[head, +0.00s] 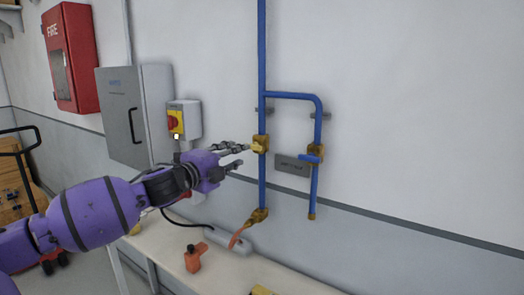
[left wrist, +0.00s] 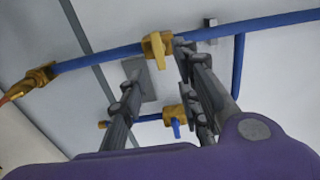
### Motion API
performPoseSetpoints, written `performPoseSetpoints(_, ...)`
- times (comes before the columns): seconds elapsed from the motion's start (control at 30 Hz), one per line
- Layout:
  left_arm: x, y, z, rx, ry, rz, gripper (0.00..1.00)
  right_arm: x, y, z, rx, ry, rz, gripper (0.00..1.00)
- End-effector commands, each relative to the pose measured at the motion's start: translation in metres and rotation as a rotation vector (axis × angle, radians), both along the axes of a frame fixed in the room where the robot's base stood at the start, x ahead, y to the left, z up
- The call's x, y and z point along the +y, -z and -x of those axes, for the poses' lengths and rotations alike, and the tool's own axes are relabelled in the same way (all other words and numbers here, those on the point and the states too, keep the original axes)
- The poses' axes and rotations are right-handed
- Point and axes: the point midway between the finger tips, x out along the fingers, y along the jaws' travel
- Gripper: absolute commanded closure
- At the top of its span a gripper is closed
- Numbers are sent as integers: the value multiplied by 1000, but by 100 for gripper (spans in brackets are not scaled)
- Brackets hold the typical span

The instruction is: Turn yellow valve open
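The yellow valve (head: 260,145) sits on the upright blue pipe on the wall. In the left wrist view its yellow handle (left wrist: 157,48) lies between the tips of my fingers, crosswise to the pipe. My left gripper (head: 242,156) is open, its fingers apart, with the upper fingertip close to the valve. In the left wrist view the gripper (left wrist: 156,58) shows a gap on both sides of the handle; I cannot tell whether either finger touches it. My right gripper is not in view.
A blue-handled valve (head: 315,154) is on the right pipe branch. A red-handled valve (head: 241,233) is at the pipe's lower end. A grey plate (head: 292,165) sits between the pipes. An orange object (head: 195,258) stands on the bench (head: 175,237). A grey cabinet (head: 135,115) hangs left.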

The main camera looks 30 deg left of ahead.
Motion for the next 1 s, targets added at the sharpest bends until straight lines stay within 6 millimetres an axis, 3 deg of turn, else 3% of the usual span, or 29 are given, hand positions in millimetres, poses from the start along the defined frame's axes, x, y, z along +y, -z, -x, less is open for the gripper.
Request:
performPoseSetpoints(0.3,-3,2,-36,1,0,-3,70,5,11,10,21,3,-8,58)
performPoseSetpoints(0.6,-5,1,-69,0,-1,-2,70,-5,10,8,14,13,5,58)
performPoseSetpoints(1.0,-6,0,-76,-1,-1,-4,70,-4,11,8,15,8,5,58)
